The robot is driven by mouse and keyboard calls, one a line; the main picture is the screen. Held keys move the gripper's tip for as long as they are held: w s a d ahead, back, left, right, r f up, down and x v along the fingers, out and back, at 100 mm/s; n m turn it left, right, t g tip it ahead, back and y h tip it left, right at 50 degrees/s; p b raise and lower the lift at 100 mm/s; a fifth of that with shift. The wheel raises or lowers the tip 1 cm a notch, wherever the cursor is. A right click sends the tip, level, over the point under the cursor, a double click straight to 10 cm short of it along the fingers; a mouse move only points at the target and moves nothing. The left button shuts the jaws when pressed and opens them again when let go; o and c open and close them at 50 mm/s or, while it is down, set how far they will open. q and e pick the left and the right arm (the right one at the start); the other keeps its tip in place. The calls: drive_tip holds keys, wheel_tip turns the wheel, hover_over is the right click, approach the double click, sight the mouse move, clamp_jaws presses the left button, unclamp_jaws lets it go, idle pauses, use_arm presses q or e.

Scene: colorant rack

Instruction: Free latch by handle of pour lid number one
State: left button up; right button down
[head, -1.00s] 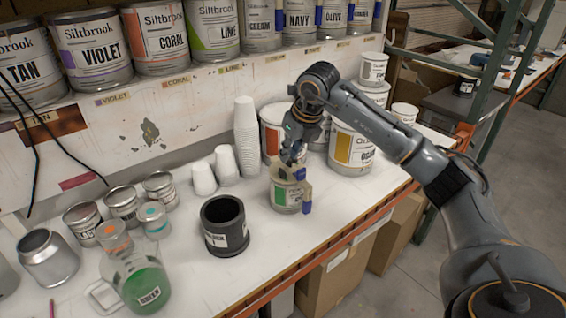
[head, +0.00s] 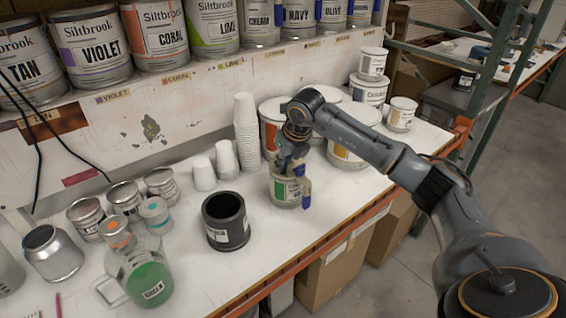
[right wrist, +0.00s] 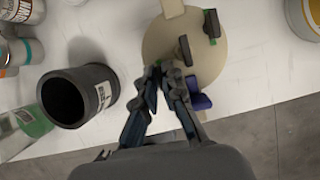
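A small can with a green label (head: 283,191) stands near the table's front edge in the head view. In the right wrist view its beige round pour lid (right wrist: 160,42) shows from above, with a dark upright handle (right wrist: 184,50), a green-marked dark piece (right wrist: 212,25) and a blue piece (right wrist: 199,102). My right gripper (head: 288,172) is over the can's top. Its fingertips (right wrist: 163,70) are close together at the lid's near side, beside the dark handle. My left gripper is not in view.
A black open cup (head: 225,221) stands left of the can. Paper cup stacks (head: 246,135) and larger paint cans (head: 347,150) stand behind. A pitcher with green paint (head: 146,277) and several small tins are at left. The table edge is close in front.

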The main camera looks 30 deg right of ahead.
drive_tip(key=shift+d+f+n+y+b, duration=0.1)
drive_tip(key=shift+n+y+b, duration=0.4)
drive_tip(key=shift+n+b, duration=0.55)
drive_tip(key=n+y+b, duration=0.1)
drive_tip(key=n, duration=0.2)
drive_tip(key=shift+n, duration=0.35)
drive_tip(key=n+g+y, duration=0.1)
drive_tip(key=n, duration=0.1)
drive_tip(key=n+g, duration=0.1)
drive_tip(key=n, duration=0.2)
drive_tip(key=shift+w+n+y+b, duration=0.1)
drive_tip(key=shift+n+y+b, duration=0.2)
drive_tip(key=shift+y, duration=0.1)
drive_tip(key=n+g, duration=0.1)
drive_tip(key=n, duration=0.1)
drive_tip(key=n+g, duration=0.1)
drive_tip(key=n, duration=0.2)
drive_tip(key=shift+y, duration=0.3)
drive_tip(key=shift+n, duration=0.3)
drive_tip(key=c, duration=1.7)
unclamp_jaws()
drive_tip(key=shift+c, duration=0.2)
